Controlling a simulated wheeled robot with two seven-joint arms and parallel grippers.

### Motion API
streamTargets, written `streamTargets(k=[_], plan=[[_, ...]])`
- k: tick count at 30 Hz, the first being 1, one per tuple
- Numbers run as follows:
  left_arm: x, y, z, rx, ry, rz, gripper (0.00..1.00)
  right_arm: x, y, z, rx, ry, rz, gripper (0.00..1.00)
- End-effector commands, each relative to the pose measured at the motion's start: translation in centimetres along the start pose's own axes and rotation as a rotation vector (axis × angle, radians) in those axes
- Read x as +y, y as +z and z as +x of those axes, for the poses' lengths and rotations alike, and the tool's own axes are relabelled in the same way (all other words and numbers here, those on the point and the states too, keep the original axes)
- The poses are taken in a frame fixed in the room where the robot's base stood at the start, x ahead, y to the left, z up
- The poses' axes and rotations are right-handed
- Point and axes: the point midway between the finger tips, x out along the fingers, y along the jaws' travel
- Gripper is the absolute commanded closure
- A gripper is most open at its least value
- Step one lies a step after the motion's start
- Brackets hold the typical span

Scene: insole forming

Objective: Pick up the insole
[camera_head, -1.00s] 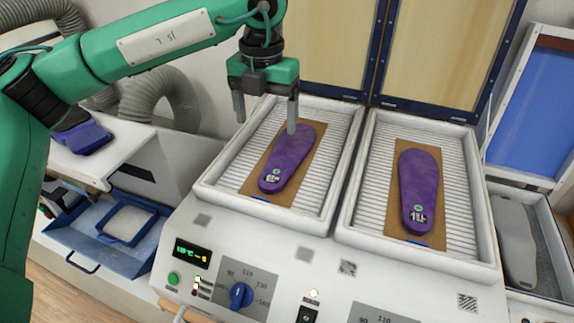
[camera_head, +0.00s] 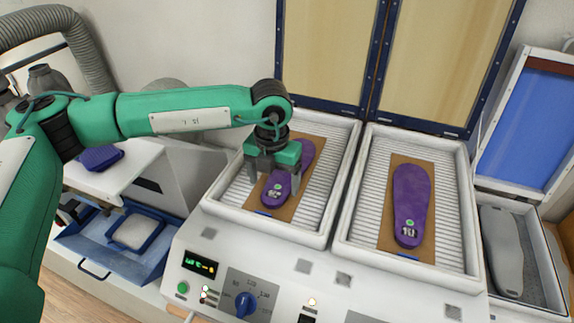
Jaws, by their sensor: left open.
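A purple insole (camera_head: 275,196) lies on a brown board (camera_head: 292,205) in the left heating tray (camera_head: 212,193). My left gripper (camera_head: 274,184) is open and low over this insole, with one finger to each side of it as seen from here. The gripper covers the insole's middle. I cannot tell whether the fingers touch it. A second purple insole (camera_head: 411,200) lies on its own brown board (camera_head: 391,225) in the right heating tray (camera_head: 339,229). My right gripper is not in view.
The heater's raised lids (camera_head: 326,104) stand behind the trays. The front panel has a blue knob (camera_head: 245,303). At right, a grey insole form (camera_head: 501,250) lies in a box below a blue panel (camera_head: 521,135). A purple piece (camera_head: 99,158) lies on the white stand at left.

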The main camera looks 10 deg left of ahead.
Motion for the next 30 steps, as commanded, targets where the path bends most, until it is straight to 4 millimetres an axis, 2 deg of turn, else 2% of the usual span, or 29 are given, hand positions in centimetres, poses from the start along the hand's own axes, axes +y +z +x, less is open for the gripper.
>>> streamTargets(k=[1,4,9,15,17,23,30], plan=[[-0.2,0.0,0.1,0.004,0.000,0.001,0.19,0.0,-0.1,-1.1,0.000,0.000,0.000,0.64],[-0.1,0.0,1.4,0.003,0.000,-0.001,0.19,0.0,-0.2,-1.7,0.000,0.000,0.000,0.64],[-0.1,0.1,2.5,0.000,-0.001,-0.001,0.19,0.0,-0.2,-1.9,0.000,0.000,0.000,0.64],[-0.1,0.1,2.6,0.000,0.000,-0.001,0.19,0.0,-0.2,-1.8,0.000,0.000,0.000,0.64],[-0.1,0.1,2.6,0.000,0.000,-0.001,0.29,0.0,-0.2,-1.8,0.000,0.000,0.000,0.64],[-0.1,0.1,2.6,0.000,0.000,-0.001,0.68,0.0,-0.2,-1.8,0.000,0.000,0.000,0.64],[-0.1,0.1,2.5,0.000,0.000,-0.001,0.68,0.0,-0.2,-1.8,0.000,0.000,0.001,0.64]])
